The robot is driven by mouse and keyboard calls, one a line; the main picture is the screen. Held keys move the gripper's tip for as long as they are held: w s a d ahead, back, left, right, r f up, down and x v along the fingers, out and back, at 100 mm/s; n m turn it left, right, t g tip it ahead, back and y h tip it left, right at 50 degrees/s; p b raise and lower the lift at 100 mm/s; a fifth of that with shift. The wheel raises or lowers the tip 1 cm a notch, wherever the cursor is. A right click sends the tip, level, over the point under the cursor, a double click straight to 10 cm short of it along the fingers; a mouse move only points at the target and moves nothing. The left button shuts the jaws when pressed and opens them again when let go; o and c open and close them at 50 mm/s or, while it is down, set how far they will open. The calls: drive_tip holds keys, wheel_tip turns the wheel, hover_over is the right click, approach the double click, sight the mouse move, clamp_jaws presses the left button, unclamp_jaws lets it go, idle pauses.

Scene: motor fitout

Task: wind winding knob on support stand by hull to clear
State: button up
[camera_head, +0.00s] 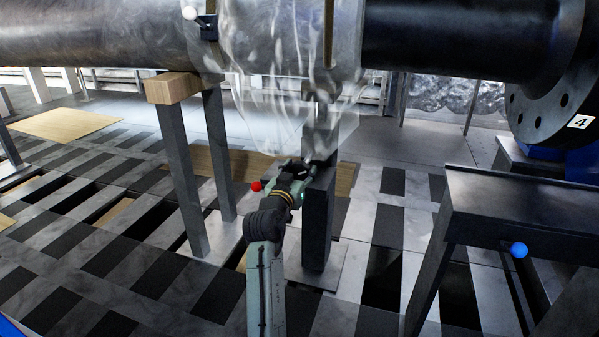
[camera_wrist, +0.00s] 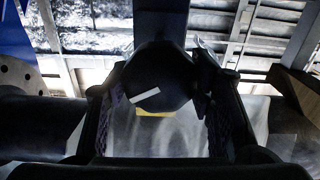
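The support stand (camera_head: 319,225) is a dark upright post on a pale base plate, below the large metal cylinder, the hull (camera_head: 440,38). My gripper (camera_head: 303,170) is at the upper part of this post. In the wrist view a dark round knob (camera_wrist: 158,72) with a white mark is between the two fingers of my gripper (camera_wrist: 163,85). The fingers are wide apart, one on each side of the knob. Whether they touch it is too dark to tell. The knob is hidden behind my gripper in the head view.
Translucent sheeting (camera_head: 295,85) hangs from the hull just above my gripper. A two-legged stand with a wooden block (camera_head: 173,88) is on the left. A dark bench (camera_head: 520,205) with a blue ball (camera_head: 518,250) is on the right. The floor has dark rectangular openings.

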drive_tip(key=o, duration=0.4)
drive_tip(key=shift+o, duration=0.2)
wheel_tip(320, 180, up, 10)
drive_tip(key=shift+f, duration=0.15)
idle(0.3)
